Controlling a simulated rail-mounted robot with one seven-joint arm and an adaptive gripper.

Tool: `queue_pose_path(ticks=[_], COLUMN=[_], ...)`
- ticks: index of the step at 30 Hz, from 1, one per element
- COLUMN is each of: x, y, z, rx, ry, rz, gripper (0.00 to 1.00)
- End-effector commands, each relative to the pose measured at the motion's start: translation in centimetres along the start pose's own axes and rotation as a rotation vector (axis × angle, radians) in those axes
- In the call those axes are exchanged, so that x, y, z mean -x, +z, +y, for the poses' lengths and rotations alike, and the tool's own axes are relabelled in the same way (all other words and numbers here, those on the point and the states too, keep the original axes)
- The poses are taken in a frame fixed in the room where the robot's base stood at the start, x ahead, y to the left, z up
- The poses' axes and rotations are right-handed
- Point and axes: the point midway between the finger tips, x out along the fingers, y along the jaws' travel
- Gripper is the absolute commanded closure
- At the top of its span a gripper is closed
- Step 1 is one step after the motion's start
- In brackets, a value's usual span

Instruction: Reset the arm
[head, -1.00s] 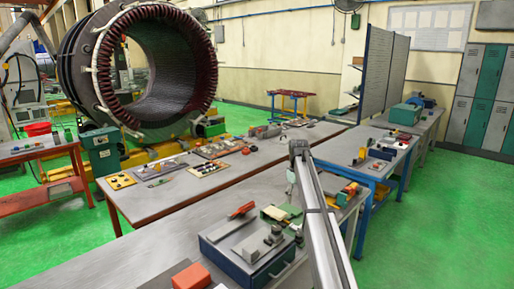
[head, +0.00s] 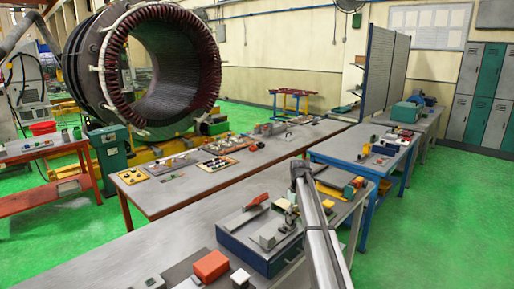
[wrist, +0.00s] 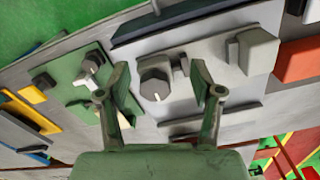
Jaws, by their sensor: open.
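My gripper (wrist: 160,92) shows in the wrist view with its two fingers spread apart and nothing held between them. Beyond the gap lies a pale grey plate with a round dark knob (wrist: 156,82). I cannot tell how far the fingertips are from it. In the head view my arm rises from the bottom edge over the near bench (head: 150,250), right of the middle. The gripper cannot be made out there.
A blue box (head: 262,250) with grey parts on top and a red block (head: 210,266) sit on the near bench beside my arm. A long bench (head: 215,185) and a large stator (head: 140,70) stand beyond. Green floor (head: 450,220) is clear at right.

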Motion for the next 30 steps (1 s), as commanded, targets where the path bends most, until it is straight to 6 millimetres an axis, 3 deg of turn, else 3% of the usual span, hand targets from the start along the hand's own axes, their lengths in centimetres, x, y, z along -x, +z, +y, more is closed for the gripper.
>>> queue_pose_path(ticks=[8, 12, 18, 24, 30], x=[-8.6, -14.6, -21.5, -25.2, -27.8], y=[7.5, 13.9, 23.8, 31.7, 37.9], z=[-4.3, -7.9, -13.5, -18.0, -21.6], rx=[-0.102, -0.191, -0.331, -0.445, -0.535], ry=[-0.002, -0.002, -0.001, 0.000, -0.001], rz=[-0.002, -0.004, -0.001, 0.002, -0.002], gripper=[0.34, 0.34, 0.34, 0.34, 0.34])
